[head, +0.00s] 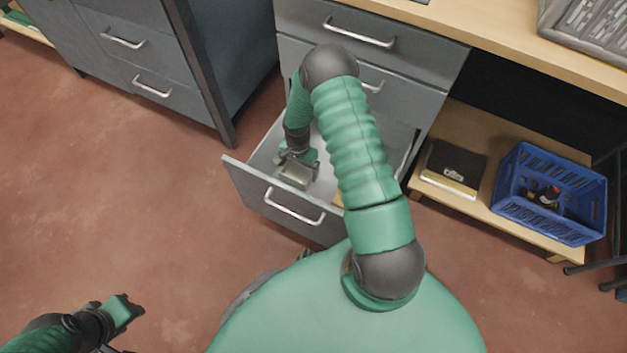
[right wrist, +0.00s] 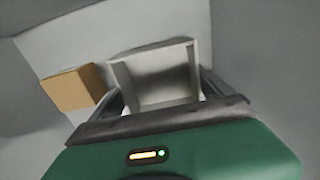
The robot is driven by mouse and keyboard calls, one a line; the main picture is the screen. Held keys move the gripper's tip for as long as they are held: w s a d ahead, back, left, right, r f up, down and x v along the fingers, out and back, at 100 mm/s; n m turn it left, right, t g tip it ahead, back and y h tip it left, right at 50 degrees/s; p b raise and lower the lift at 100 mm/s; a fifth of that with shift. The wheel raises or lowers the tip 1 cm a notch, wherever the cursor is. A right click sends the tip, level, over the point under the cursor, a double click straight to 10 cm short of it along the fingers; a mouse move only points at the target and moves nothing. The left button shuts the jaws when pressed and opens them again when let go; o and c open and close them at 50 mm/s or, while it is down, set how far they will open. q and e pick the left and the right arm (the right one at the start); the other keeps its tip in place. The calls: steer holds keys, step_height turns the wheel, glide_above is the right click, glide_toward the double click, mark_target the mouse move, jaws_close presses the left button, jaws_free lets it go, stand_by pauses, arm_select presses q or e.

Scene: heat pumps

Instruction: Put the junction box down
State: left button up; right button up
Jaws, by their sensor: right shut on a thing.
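The junction box (right wrist: 155,75) is a light grey open-faced box, seen between my right gripper's fingers in the right wrist view. In the head view the junction box (head: 294,176) shows small and grey inside the open drawer (head: 262,206). My right gripper (head: 299,160) reaches down into that drawer and is shut on the box. I cannot tell whether the box touches the drawer floor. My left gripper (head: 126,311) is at the lower left of the head view, over the floor and away from the drawer; its jaws are unclear.
A tan block (right wrist: 75,88) lies in the drawer beside the junction box. Grey drawer walls stand close around. A blue crate (head: 548,200) and a dark book-like item (head: 453,167) sit on a low wooden shelf to the right. The floor at left is clear.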

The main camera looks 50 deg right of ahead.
arm_select(q)
steer(key=s+b+x, duration=0.1)
steer(key=b+x, duration=0.3)
steer(key=x, duration=0.1)
arm_select(e)
step_height(320, 180, down, 7)
steer(key=shift+a+r, duration=0.1)
steer(key=shift+p, duration=0.35)
steer(key=shift+c, duration=0.8)
steer(key=o, duration=1.3)
step_height(320, 180, up, 11)
steer(key=p, duration=0.7)
steer(key=shift+r, duration=0.2)
steer(key=shift+r+p, duration=0.45)
arm_select(q)
steer(key=w+v, duration=0.1)
steer(key=v, duration=0.7)
steer(key=shift+w+r, duration=0.2)
steer(key=shift+w, duration=0.15)
arm_select(e)
steer(key=shift+f, duration=0.1)
